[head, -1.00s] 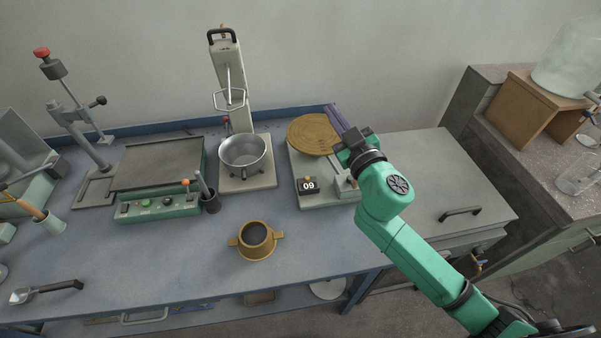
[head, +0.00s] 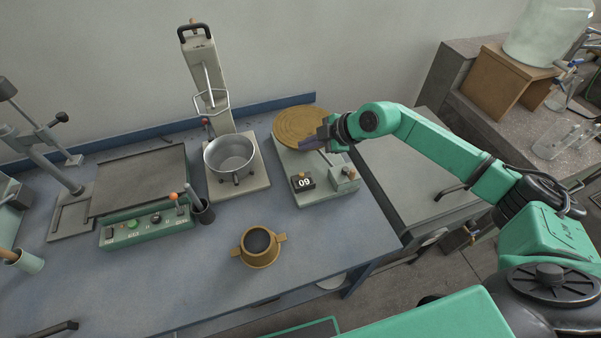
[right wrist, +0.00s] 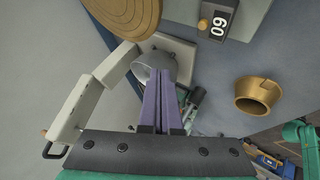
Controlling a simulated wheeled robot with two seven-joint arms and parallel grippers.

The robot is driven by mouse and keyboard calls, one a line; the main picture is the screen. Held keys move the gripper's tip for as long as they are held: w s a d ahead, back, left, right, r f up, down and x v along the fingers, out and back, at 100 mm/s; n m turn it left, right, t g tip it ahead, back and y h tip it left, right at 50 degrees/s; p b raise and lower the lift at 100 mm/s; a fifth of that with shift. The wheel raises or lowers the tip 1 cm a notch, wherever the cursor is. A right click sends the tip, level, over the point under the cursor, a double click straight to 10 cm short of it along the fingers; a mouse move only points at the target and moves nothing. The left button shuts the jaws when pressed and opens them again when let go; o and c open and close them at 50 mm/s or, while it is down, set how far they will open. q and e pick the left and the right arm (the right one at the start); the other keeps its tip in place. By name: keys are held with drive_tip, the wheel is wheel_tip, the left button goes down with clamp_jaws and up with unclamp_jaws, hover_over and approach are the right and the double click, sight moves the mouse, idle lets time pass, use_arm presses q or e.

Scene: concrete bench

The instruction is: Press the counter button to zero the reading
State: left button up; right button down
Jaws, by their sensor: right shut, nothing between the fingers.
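The counter (head: 303,183) is a small dark box with a white-on-black reading of 09, on the front of a pale grey machine base (head: 326,194). A small brass button (head: 301,174) sits on its top side. In the right wrist view the counter (right wrist: 219,23) and brass button (right wrist: 203,24) show at the top, right of the fingers. My right gripper (head: 302,146) has purple fingers, shut and empty. It is above the machine, near the front edge of the round brass disc (head: 299,119), apart from the button. The fingers (right wrist: 161,76) also show in the wrist view. My left gripper is out of view.
A small grey box with a lever (head: 345,178) stands right of the counter. A metal bowl (head: 230,155) on a stand with a tall mixer (head: 204,70) is to the left. A brass mould (head: 259,246) stands in front. The blue bench between them is clear.

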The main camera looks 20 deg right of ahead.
drive_tip(key=b, duration=0.7)
hover_over(306, 177)
wheel_tip(306, 177, down, 7)
drive_tip(key=shift+r, duration=0.2)
wheel_tip(306, 177, down, 2)
drive_tip(key=shift+f+b, duration=0.1)
drive_tip(key=shift+b, duration=0.5)
idle(0.8)
drive_tip(key=shift+f, duration=0.35)
drive_tip(key=shift+f, duration=0.5)
idle(0.5)
drive_tip(key=shift+r+p, duration=0.9)
drive_tip(key=shift+p, duration=0.25)
